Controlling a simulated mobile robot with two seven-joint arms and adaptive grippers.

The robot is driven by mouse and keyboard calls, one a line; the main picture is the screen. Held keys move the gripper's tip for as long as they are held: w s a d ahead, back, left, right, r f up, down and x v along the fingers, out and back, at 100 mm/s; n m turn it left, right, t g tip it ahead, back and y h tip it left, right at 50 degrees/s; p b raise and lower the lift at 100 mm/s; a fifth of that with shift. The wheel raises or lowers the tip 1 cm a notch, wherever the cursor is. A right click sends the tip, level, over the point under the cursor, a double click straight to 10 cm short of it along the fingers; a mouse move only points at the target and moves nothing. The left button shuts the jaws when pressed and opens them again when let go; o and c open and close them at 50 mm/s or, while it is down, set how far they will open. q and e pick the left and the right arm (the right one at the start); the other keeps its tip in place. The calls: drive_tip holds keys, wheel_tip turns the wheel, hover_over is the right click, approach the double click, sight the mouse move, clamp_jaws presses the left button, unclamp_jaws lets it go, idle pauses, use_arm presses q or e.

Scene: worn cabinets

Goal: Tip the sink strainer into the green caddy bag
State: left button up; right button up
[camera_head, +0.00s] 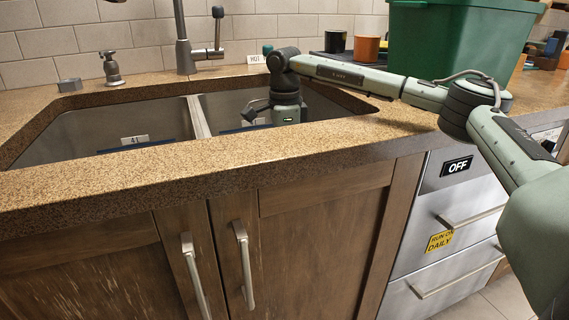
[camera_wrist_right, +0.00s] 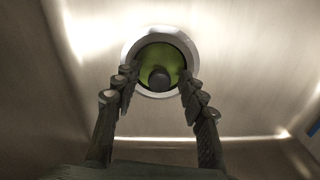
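The sink strainer (camera_wrist_right: 160,78) sits in the round metal drain of the right basin in the right wrist view. It shows as a green disc with a dark central knob. My right gripper (camera_wrist_right: 157,76) points down at it with fingers apart, one on each side of the knob, and nothing is between them. I cannot tell how far above the strainer the fingertips are. In the head view my right arm reaches into the right basin, which hides the strainer. The green caddy (camera_head: 455,48) stands on the counter at the back right; no bag shows. My left gripper is not in view.
The divider (camera_head: 199,117) separates the two basins. The tap (camera_head: 184,50) rises behind the sink. An orange cup (camera_head: 366,48) and a dark cup (camera_head: 335,42) stand left of the caddy. The front counter strip (camera_head: 180,165) is clear.

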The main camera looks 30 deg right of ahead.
drive_tip(key=shift+r+b, duration=0.35)
drive_tip(key=shift+r, duration=0.05)
drive_tip(key=r, duration=0.6)
drive_tip(key=shift+s+a, duration=0.25)
drive_tip(key=shift+r, duration=0.45)
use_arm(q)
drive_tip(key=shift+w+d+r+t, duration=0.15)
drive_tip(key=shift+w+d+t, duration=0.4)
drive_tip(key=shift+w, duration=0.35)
use_arm(e)
drive_tip(key=shift+a, duration=0.1)
